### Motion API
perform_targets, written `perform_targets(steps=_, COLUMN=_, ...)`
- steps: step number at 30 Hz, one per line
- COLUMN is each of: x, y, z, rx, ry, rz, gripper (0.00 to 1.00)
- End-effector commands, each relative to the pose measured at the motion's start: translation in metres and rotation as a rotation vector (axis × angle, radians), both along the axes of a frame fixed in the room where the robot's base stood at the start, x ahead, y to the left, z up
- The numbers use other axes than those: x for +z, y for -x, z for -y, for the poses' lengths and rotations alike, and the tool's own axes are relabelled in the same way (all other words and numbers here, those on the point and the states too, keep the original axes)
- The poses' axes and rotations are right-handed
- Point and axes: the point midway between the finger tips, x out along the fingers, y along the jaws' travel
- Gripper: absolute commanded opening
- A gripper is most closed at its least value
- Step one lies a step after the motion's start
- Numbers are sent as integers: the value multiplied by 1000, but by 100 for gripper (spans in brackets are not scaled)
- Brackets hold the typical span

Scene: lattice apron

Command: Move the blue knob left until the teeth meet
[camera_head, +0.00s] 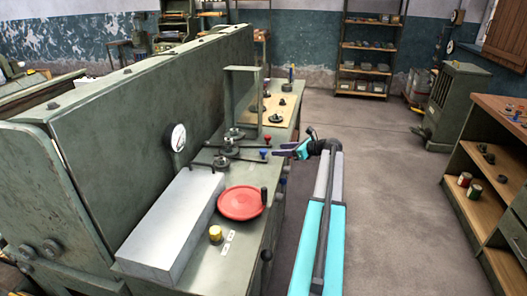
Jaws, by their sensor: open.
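A small blue knob (264,153) sits at the right end of a dark lever on the green machine's bench top. The lever runs left to a dark round hub (226,146). My gripper (279,153) is open, just right of the blue knob, with its fingers pointing left toward it. A narrow gap seems to lie between them, but contact is hard to judge. The teeth are too small to make out, so I cannot tell whether they meet.
A red knob (268,138) on another lever is just behind the blue one. A green upright frame (261,100) stands behind the levers. The floor (385,190) to the right is clear.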

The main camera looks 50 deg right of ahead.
Motion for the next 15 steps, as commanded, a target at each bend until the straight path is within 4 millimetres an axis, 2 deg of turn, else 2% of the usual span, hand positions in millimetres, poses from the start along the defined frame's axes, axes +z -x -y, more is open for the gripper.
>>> perform_targets(steps=15, x=-28, y=-69, z=-10, rx=2, ry=-1, rz=-1, gripper=47)
